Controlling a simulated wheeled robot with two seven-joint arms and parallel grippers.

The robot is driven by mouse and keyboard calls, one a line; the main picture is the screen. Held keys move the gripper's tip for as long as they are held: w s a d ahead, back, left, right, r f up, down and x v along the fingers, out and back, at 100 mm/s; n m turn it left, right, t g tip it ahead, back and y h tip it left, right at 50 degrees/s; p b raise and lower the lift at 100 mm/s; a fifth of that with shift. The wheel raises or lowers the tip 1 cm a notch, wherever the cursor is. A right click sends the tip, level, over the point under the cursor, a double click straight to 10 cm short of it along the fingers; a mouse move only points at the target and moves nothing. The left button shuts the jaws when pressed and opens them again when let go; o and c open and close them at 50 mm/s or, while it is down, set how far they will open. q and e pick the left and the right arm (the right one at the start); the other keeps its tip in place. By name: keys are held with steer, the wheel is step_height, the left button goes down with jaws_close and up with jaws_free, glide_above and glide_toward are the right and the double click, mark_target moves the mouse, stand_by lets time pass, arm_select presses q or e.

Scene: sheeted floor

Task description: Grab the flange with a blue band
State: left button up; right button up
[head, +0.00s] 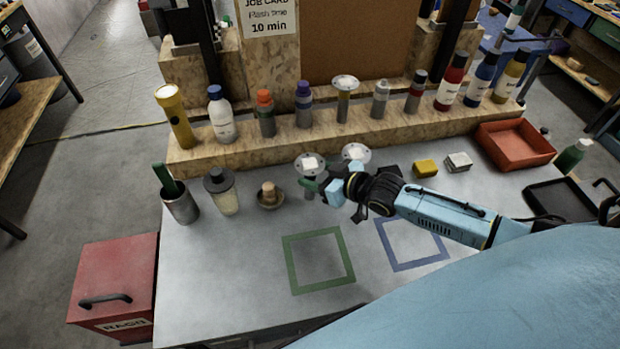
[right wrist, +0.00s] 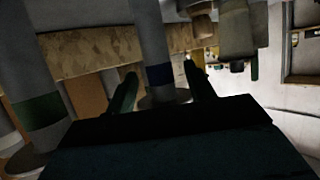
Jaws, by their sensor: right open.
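One flange (head: 310,165) has a pale round top disc and a grey stem that my right gripper (head: 320,189) partly hides. The right wrist view, which appears upside down, shows a grey stem with a dark blue band (right wrist: 158,75) between my open fingers (right wrist: 160,88). I see no finger closed on it. A second flange (head: 355,153) stands behind my right wrist, its stem hidden in the head view. In the right wrist view a nearer stem with a green band (right wrist: 38,110) stands at the left. My left gripper is not in view.
A wooden shelf (head: 240,147) with bottles and another flange (head: 345,83) runs along the back. A cup (head: 180,208), a jar (head: 222,190) and a small bowl (head: 270,202) stand left. A green square (head: 318,290) and blue square (head: 392,262) outline clear front areas. A red tray (head: 515,147) sits right.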

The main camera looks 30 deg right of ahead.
steer(key=shift+x, duration=1.3)
steer(key=shift+c, duration=0.4)
jaws_close()
